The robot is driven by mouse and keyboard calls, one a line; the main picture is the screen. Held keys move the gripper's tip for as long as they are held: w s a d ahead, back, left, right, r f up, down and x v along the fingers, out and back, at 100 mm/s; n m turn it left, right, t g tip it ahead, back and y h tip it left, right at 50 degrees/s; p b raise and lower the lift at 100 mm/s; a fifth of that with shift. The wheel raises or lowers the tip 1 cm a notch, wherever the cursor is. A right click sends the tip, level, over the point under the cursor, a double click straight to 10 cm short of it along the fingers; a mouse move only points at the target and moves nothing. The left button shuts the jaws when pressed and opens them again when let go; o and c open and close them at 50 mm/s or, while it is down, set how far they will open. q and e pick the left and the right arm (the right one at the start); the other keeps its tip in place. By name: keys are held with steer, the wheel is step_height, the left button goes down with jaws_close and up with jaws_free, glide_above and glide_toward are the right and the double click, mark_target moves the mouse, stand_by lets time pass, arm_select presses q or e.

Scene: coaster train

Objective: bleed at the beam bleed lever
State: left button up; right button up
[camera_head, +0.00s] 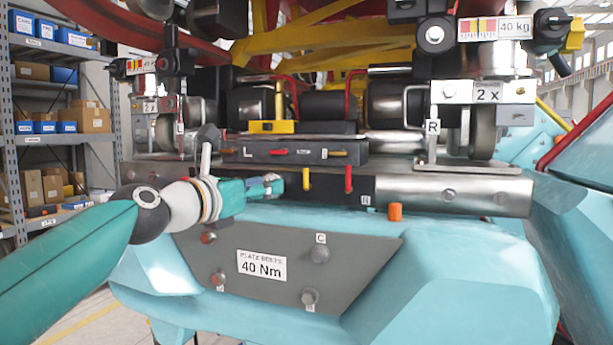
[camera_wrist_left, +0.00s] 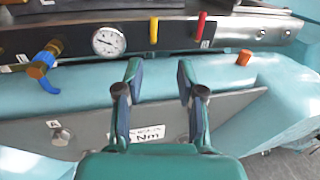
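A steel beam (camera_head: 450,194) crosses the machine's front and carries a yellow lever (camera_head: 306,179) and a red lever (camera_head: 348,179). In the left wrist view the yellow lever (camera_wrist_left: 153,30) and red lever (camera_wrist_left: 200,26) stand upright, and a blue handle with an orange part (camera_wrist_left: 43,66) sits left of a round gauge (camera_wrist_left: 109,41). I cannot read which is the bleed lever. My left gripper (camera_head: 268,185) is in front of the beam, left of the yellow lever. In the wrist view its fingers (camera_wrist_left: 159,82) are apart and empty. My right gripper is not in view.
An orange cap (camera_head: 395,211) stands on the teal body below the beam. A grey plate (camera_head: 350,260) with several bolts and a 40 Nm label lies below my left gripper. A dark panel (camera_head: 285,152) with red and yellow handles is above the beam. Shelves (camera_head: 60,130) stand at left.

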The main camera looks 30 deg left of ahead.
mark_target(304, 176)
arm_select(q)
steer(key=w+p, duration=0.1)
steer(key=w, duration=0.4)
steer(key=w+a+p, duration=0.1)
steer(key=w+p, duration=0.1)
steer(key=w, duration=0.3)
steer(key=w+p, duration=0.1)
steer(key=w, duration=0.4)
steer(key=shift+w+a, duration=0.1)
steer(key=shift+a, duration=0.1)
